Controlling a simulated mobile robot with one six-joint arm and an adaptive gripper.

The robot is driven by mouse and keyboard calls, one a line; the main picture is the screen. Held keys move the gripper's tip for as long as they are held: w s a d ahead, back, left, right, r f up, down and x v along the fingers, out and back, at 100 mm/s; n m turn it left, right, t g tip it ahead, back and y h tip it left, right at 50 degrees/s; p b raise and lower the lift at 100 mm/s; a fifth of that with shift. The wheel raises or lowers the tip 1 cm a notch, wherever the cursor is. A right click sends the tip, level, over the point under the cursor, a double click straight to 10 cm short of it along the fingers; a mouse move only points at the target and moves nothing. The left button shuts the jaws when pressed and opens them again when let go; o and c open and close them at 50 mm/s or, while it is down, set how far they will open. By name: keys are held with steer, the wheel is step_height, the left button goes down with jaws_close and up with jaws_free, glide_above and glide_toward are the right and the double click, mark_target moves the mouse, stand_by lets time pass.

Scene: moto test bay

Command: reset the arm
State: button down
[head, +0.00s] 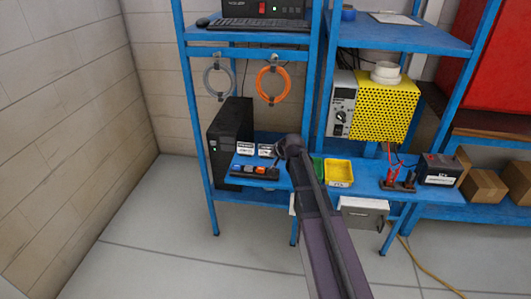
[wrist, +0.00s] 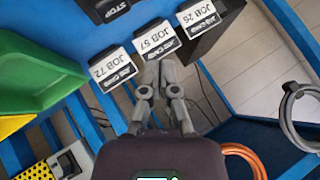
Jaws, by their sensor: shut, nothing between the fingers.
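My arm (head: 325,225) reaches up from the bottom of the head view to the blue bench. In that view its dark end covers part of the bench, and my fingers cannot be made out. In the wrist view my gripper (wrist: 158,75) is shut and empty. Its fingertips are near the black block labelled JOB 57 (wrist: 153,39); I cannot tell whether they touch it. Blocks labelled JOB 72 (wrist: 113,68) and JOB 26 (wrist: 200,18) sit on either side of it. A dark STOP piece (wrist: 115,7) lies beyond them.
A green bin (wrist: 35,75) and a yellow bin (head: 339,172) stand beside my arm. A black computer tower (head: 230,138) is at left. Orange (head: 273,85) and grey (head: 218,82) cable coils hang above. A battery (head: 438,169) is at right. The floor (head: 180,230) at left is clear.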

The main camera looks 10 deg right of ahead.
steer(key=s+r+n+g+h+p, duration=0.1)
steer(key=s+n+g+p, duration=0.4)
steer(key=s, duration=2.4)
steer(key=g+h+p, duration=0.1)
steer(key=g, duration=0.2)
steer(key=shift+s+a+g+h+p, duration=0.15)
steer(key=shift+s+g+h+p, duration=0.05)
steer(key=shift+g+h+p, duration=0.2)
steer(key=shift+w, duration=0.15)
